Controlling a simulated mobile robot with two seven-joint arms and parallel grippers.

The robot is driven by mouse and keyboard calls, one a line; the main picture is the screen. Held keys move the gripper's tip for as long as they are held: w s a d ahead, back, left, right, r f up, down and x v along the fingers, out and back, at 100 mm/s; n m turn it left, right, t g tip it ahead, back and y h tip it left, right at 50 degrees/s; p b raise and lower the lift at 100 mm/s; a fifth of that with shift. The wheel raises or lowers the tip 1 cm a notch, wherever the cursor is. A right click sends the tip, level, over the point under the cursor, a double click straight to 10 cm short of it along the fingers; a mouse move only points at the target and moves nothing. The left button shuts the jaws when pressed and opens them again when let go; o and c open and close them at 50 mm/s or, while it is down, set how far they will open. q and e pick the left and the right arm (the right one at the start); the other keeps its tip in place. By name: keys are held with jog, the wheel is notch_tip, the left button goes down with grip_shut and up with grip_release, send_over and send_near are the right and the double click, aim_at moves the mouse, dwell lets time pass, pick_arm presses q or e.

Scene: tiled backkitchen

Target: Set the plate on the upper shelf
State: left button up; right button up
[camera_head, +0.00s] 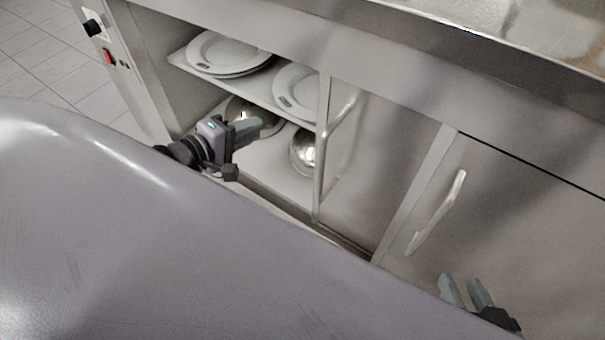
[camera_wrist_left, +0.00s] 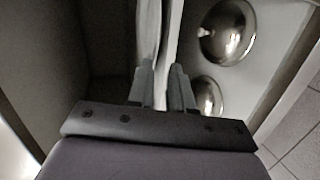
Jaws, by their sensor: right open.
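Several white plates lie on the upper shelf (camera_head: 262,90) of the open cabinet: a left stack of plates (camera_head: 228,54) and a right plate or stack (camera_head: 297,92), partly hidden by the door frame. Which one is the task's plate I cannot tell. My left gripper (camera_head: 250,131) is in front of the cabinet opening, below the shelf's front edge in the picture. In the left wrist view its fingers (camera_wrist_left: 161,82) stand slightly apart, with a plate edge (camera_wrist_left: 148,28) and the shelf edge beyond them; it appears empty. My right gripper (camera_head: 467,290) is open and empty, before the cabinet front at lower right.
Shiny metal bowls (camera_head: 303,150) sit on the lower level; they also show in the left wrist view (camera_wrist_left: 227,32). Another handle (camera_head: 437,212) is further right. The metal countertop overhangs above.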

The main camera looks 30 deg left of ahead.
pick_arm(q)
jog(key=s+d+f+m+g+h, duration=0.1)
jog(key=s+d+m, duration=0.3)
jog(key=d+m, duration=0.5)
jog(key=s+d+f+m+g+h, duration=0.1)
jog(key=s+d+m, duration=0.3)
jog(key=d+m, duration=0.5)
jog(key=d+f, duration=0.1)
jog(key=d, duration=0.2)
jog(key=shift+s+d+g, duration=0.3)
jog(key=shift+s, duration=0.05)
pick_arm(e)
jog(key=shift+w+a+r, duration=0.1)
jog(key=shift+a+r, duration=0.05)
